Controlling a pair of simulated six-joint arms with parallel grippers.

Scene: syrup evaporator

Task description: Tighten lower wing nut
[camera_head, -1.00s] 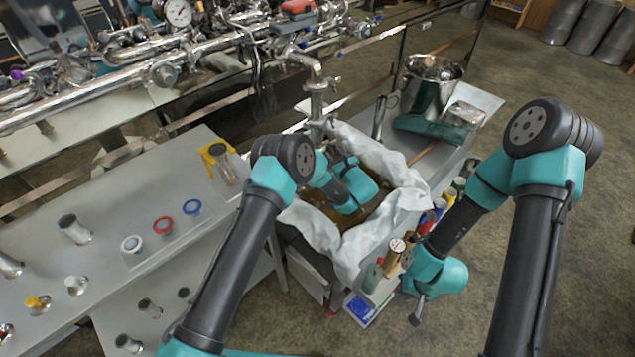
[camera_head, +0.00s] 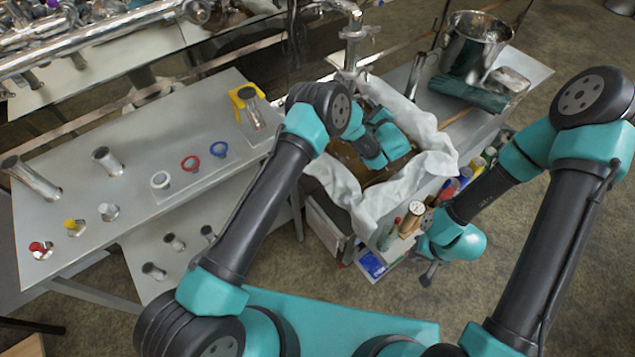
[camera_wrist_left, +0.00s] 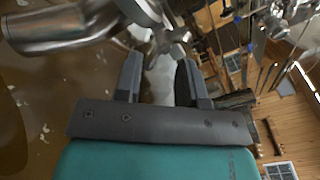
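In the left wrist view, a small shiny metal fitting with wing-like lobes (camera_wrist_left: 174,40) sits just beyond my left gripper (camera_wrist_left: 160,72); it may be the lower wing nut. The two dark fingers are apart, with a visible gap between them, and the fitting lies at or past their tips. I cannot tell whether they touch it. In the head view, a vertical metal pipe with fittings (camera_head: 351,45) stands behind the cloth-lined box, and my left wrist hides the left fingers and the wing nut. My right gripper (camera_head: 428,274) hangs beside the box; its fingers are unclear.
The box is lined with white cloth (camera_head: 372,209) and holds brownish liquid. Bottles (camera_head: 411,218) stand along its right side. A metal bucket (camera_head: 474,47) stands behind. The bench (camera_head: 140,215) at left holds colored rings and metal fittings. Floor is clear at right.

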